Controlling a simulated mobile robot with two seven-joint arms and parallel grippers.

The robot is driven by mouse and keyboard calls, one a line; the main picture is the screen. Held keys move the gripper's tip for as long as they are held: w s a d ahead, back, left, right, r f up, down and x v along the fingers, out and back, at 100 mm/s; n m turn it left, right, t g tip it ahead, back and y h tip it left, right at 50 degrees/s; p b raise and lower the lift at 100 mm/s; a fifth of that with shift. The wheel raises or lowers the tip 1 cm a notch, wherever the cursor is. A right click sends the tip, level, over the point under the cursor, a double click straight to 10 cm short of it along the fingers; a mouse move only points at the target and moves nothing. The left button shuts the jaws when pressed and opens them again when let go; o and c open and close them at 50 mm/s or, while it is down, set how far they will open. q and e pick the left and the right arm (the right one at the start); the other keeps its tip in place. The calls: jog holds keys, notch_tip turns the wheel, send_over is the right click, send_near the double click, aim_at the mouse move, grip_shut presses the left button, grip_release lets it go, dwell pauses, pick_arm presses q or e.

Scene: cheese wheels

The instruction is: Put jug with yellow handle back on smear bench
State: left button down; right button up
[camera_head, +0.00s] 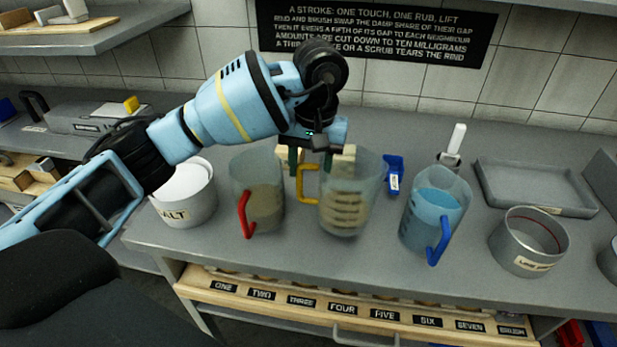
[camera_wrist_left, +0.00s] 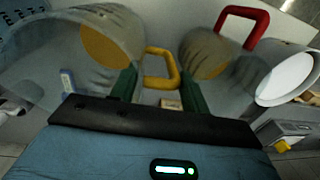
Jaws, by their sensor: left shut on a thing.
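The clear jug with the yellow handle (camera_head: 346,205) stands upright at the middle of the grey smear bench (camera_head: 300,250), between two other jugs. It holds a beige content; I cannot tell whether its base touches the bench. My left gripper (camera_head: 312,160) comes over from behind and is shut on the yellow handle (camera_head: 307,184). In the left wrist view the yellow handle (camera_wrist_left: 165,68) lies between the green fingertips (camera_wrist_left: 160,90), with its jug (camera_wrist_left: 75,45) to the left. My right gripper is not in view.
The red-handled jug (camera_head: 258,190) is close on the left, with the white salt pot (camera_head: 187,200) beyond it. The blue-handled jug (camera_head: 433,205) is on the right, then a round metal pot (camera_head: 529,242) and a grey tray (camera_head: 535,190). A blue item (camera_head: 394,175) lies behind.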

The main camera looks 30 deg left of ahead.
pick_arm(q)
jog(key=shift+w+a, duration=0.15)
jog(key=shift+f+p, duration=0.3)
jog(key=shift+f, duration=1.4)
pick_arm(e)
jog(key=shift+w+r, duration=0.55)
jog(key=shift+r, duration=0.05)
pick_arm(q)
jog(key=shift+f, duration=0.15)
jog(key=c, duration=0.7)
grip_release()
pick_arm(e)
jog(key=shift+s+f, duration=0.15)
